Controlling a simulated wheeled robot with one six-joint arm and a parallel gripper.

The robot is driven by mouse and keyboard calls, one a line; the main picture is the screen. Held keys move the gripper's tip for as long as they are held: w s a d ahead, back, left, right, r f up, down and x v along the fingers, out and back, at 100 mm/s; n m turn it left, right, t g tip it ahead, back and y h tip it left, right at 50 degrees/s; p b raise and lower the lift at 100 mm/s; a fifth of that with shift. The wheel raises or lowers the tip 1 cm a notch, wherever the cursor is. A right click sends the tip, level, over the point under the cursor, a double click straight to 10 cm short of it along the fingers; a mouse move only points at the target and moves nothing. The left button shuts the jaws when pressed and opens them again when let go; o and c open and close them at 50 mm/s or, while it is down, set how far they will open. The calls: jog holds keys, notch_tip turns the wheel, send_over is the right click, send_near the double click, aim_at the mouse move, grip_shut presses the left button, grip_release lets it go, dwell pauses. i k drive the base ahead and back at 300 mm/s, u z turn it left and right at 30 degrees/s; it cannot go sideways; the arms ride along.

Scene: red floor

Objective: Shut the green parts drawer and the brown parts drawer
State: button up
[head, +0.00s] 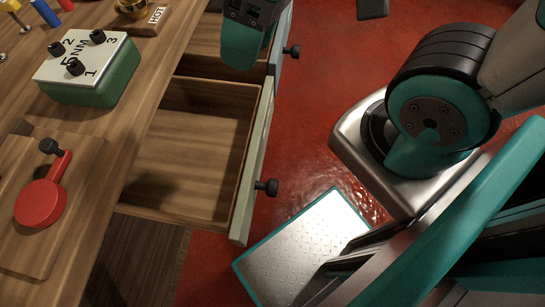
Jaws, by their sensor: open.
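A drawer with a pale green front (250,185) and a black knob stands pulled well out from the wooden bench. Its inside looks empty. Behind it, a second drawer with a blue-grey front (282,38) and a black knob is also pulled out, partly hidden by my arm. I see no drawer with a clearly brown front. A teal link of my arm hangs over the second drawer at the top of the head view. The fingers of my gripper do not show.
On the bench top (125,150) are a green box with black knobs (90,75), a red round-headed lever on a board (42,200), and a block marked HOT (150,20). Red floor (320,110) lies open right of the drawers.

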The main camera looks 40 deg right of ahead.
aim_at(198, 165)
jog(key=u, duration=0.15)
jog(key=k, duration=0.25)
jog(key=z, duration=0.8)
jog(key=i, duration=0.15)
jog(key=z, duration=0.65)
jog(key=k, duration=0.75)
jog(key=u, duration=1)
